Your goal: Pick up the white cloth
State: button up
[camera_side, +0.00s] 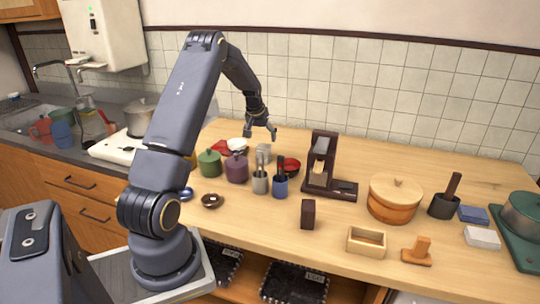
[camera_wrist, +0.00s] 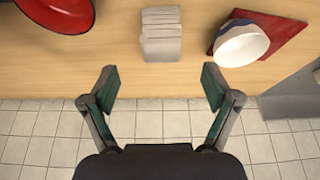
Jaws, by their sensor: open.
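A small white folded block (camera_side: 482,237), which looks like the white cloth, lies at the right end of the table in the side view, in front of a blue folded one (camera_side: 473,214). My gripper (camera_side: 260,134) is far to its left, above the back of the table. In the wrist view my gripper (camera_wrist: 158,85) is open, with nothing between its fingers. A pale grey, ridged object (camera_wrist: 161,35) lies just beyond the fingertips there; I cannot tell what it is. The white block is not visible in the wrist view.
A white bowl (camera_wrist: 240,43) on a red mat (camera_wrist: 287,30) and a red bowl (camera_wrist: 58,14) flank the ridged object. The tiled wall is close behind.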

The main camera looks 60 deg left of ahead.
aim_at(263, 146)
jog(key=x, duration=0.8)
jog(key=shift+a+r, duration=0.15)
jog(key=shift+a, duration=0.1)
jog(key=shift+c, duration=0.3)
jog(key=c, duration=1.2)
